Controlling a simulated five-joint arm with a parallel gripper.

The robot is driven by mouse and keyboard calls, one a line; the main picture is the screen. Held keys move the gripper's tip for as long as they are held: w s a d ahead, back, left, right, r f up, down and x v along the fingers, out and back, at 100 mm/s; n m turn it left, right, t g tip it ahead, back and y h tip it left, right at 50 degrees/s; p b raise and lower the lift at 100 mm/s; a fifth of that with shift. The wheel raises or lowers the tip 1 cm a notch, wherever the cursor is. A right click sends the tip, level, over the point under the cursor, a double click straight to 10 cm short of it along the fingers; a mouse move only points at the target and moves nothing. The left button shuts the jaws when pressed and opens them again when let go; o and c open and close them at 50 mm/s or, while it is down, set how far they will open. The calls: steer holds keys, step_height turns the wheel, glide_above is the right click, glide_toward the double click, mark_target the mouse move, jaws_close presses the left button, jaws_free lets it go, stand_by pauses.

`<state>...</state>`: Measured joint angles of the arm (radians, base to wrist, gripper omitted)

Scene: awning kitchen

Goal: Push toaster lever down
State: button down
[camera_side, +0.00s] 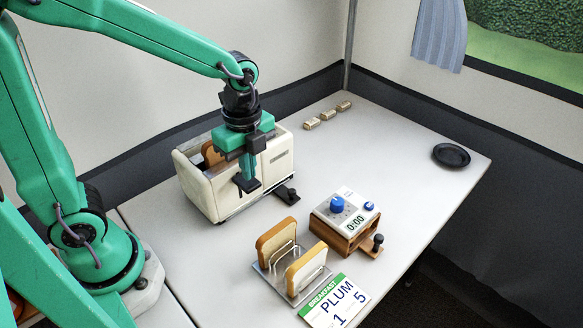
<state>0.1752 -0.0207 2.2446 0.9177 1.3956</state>
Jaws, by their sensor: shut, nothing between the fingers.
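The cream toaster (205,196) stands on the table at the back left, with a brown slice of bread (211,154) showing in its top. My gripper (246,184) is shut and empty, pointing down in front of the toaster's near side, its fingertips below the top edge. A dark flat piece (287,195) sticks out low at the toaster's near right side; it looks like the lever, but I cannot be sure. My gripper's tips are to its left and appear apart from it. The gripper body hides part of the toaster's front.
A timer box (341,220) with a blue knob reads 0:00. A wire rack (291,272) holds two bread slices beside a breakfast card (335,301). A dark plate (451,156) and several small wrapped pieces (327,115) lie further back. The table's right side is mostly clear.

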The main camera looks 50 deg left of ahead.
mark_target(250, 183)
steer(key=shift+f, duration=0.15)
stand_by(0.5)
steer(key=shift+f, duration=3)
steer(key=shift+r, duration=0.3)
steer(key=shift+r, duration=0.75)
steer(key=shift+r, duration=0.15)
steer(key=shift+r, duration=3.45)
